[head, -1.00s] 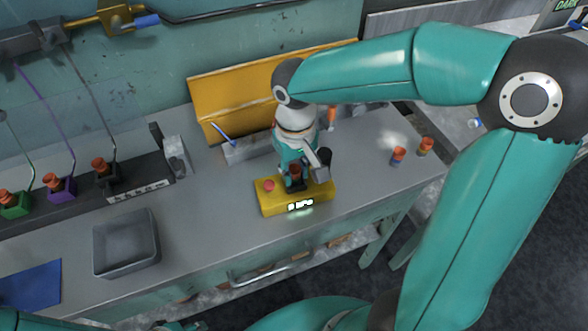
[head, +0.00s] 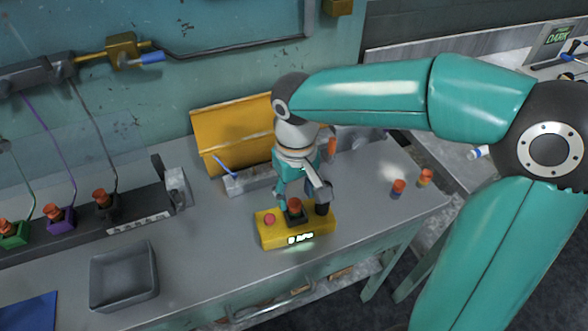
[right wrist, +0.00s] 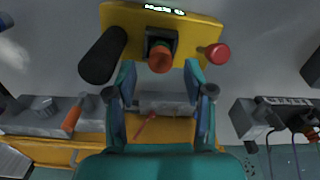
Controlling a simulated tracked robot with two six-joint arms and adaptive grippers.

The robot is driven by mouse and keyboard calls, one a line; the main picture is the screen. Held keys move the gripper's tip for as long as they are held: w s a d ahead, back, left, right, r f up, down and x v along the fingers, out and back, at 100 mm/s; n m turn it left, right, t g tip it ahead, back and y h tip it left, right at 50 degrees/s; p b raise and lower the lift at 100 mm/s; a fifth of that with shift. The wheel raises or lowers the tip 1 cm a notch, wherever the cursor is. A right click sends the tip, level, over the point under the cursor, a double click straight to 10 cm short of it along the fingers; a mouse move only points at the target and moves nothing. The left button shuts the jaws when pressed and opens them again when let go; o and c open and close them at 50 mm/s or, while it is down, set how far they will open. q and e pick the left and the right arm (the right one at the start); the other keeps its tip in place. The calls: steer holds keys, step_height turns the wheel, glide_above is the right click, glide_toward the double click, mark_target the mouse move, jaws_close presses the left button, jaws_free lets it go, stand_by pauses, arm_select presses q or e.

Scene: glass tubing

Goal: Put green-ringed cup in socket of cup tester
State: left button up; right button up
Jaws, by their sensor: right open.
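The yellow cup tester (head: 272,235) stands on the bench with a lit display on its front. An orange-red cup (head: 295,205) sits upright in its black socket (head: 296,219); it also shows in the right wrist view (right wrist: 160,58). My right gripper (head: 299,190) is open and empty, just behind and above this cup. In the right wrist view its fingertips (right wrist: 160,76) are spread wide, apart from the cup. My left gripper is not in view.
The tester has a red button (head: 269,219) and a black part (head: 322,208) beside the socket. Two orange cups (head: 398,187) (head: 426,177) stand at right. A rack (head: 140,216) with several capped sockets and a grey tray (head: 123,295) are at left.

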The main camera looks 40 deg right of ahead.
mark_target(296, 204)
step_height(296, 204, up, 8)
stand_by(0.7)
